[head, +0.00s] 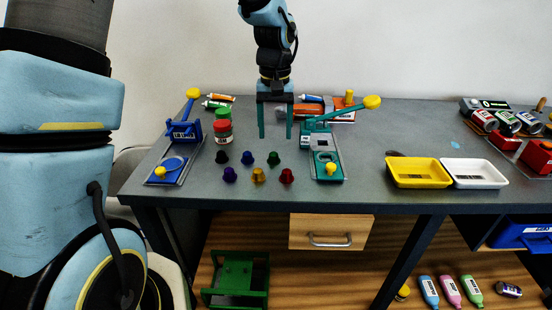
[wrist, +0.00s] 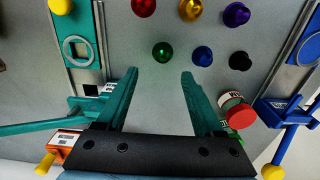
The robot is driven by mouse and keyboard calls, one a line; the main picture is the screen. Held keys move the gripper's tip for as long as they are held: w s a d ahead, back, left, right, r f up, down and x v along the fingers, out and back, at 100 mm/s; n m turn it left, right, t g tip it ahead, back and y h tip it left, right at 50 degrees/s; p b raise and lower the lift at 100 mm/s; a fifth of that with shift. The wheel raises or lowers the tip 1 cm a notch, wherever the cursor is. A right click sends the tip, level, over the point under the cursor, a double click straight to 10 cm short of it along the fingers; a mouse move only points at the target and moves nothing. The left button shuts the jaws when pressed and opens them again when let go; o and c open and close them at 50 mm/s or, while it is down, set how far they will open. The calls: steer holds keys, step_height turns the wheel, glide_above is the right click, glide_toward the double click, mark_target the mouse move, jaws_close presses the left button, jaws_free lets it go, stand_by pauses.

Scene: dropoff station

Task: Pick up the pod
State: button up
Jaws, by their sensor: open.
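Several small pods stand in two rows on the grey table. In the head view the back row is a black pod (head: 220,158), a blue pod (head: 247,158) and a green pod (head: 273,159). The front row is a purple pod (head: 229,175), a gold pod (head: 258,176) and a red pod (head: 287,176). My gripper (head: 275,134) is open and empty, above the table behind the pods. In the wrist view the green pod (wrist: 163,52) lies just beyond the gap between my fingertips (wrist: 159,75), with the blue pod (wrist: 202,56) to its right.
A blue lever device (head: 184,131) stands left of the pods. A teal lever device (head: 323,145) stands right, close to my gripper. A red-lidded jar (head: 223,132) is at the back left. A yellow tray (head: 419,172) and a white tray (head: 474,173) sit further right.

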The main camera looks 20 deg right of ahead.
mark_target(274, 156)
steer(key=shift+s+a+f+p, duration=0.15)
steer(key=shift+f+p, duration=0.3)
steer(key=shift+f, duration=1.15)
steer(key=shift+w+a+f+p, duration=0.1)
steer(key=shift+f+p, duration=0.35)
steer(key=shift+f, duration=1.15)
steer(key=c, duration=1)
